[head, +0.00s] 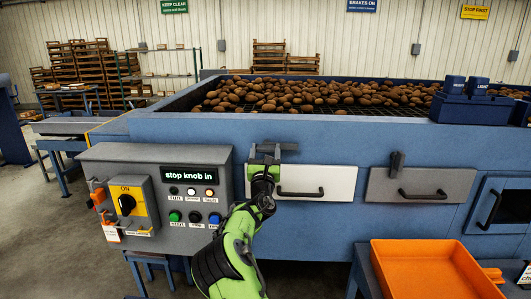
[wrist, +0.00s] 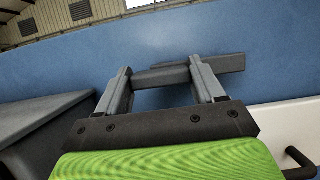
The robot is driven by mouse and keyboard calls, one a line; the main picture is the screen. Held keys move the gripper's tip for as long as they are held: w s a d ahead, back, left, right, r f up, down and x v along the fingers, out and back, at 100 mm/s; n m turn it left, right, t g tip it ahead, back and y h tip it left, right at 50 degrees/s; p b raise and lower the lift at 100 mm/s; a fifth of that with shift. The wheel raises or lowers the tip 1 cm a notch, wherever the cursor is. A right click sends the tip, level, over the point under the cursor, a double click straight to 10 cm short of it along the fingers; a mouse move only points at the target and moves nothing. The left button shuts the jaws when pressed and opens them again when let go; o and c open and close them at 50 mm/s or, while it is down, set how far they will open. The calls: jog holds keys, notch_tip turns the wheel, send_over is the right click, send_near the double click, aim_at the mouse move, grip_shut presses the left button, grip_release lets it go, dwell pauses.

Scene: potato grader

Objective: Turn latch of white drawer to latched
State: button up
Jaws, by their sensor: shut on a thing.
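The white drawer (head: 318,178) is closed in the blue grader front, with a dark bar handle (head: 300,193). In the wrist view its white face (wrist: 275,122) shows at the lower right. Its grey latch (head: 290,147) is at the top left of the drawer and lies about horizontal. In the wrist view the latch (wrist: 225,64) runs between my fingers and sticks out past the right one. My gripper (head: 265,154) is shut on the latch, one finger on each side; the fingers also show in the wrist view (wrist: 163,82). My gripper partly hides the latch in the head view.
A grey control panel (head: 155,163) with buttons and a yellow switch stands left of my arm. A grey drawer (head: 420,180) with an upright dark latch (head: 396,163) is to the right. An orange crate (head: 435,248) sits low at the right. Potatoes (head: 310,95) fill the top.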

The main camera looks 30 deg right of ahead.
jog(key=shift+c, duration=0.6)
jog(key=shift+m+h, duration=0.3)
jog(key=shift+m, duration=0.3)
jog(key=m+g, duration=0.1)
jog(key=m, duration=0.1)
jog(key=m+g+h+b, duration=0.1)
jog(key=m, duration=0.1)
jog(key=shift+h, duration=0.3)
jog(key=m+g, duration=0.1)
jog(key=m, duration=0.2)
jog(key=m+g+h, duration=0.1)
jog(key=m, duration=0.2)
jog(key=shift+w+a+r+m+g, duration=0.1)
jog(key=shift+r+m+g, duration=0.05)
jog(key=shift+m+g, duration=0.15)
jog(key=m+g+p, duration=0.1)
jog(key=m+g, duration=0.1)
jog(key=m, duration=0.3)
jog(key=shift+r+p, duration=0.1)
jog(key=shift+p, duration=0.25)
jog(key=m+g+p, duration=0.1)
jog(key=m, duration=0.1)
jog(key=m+g+y+p, duration=0.1)
jog(key=m, duration=0.2)
jog(key=shift+m, duration=0.4)
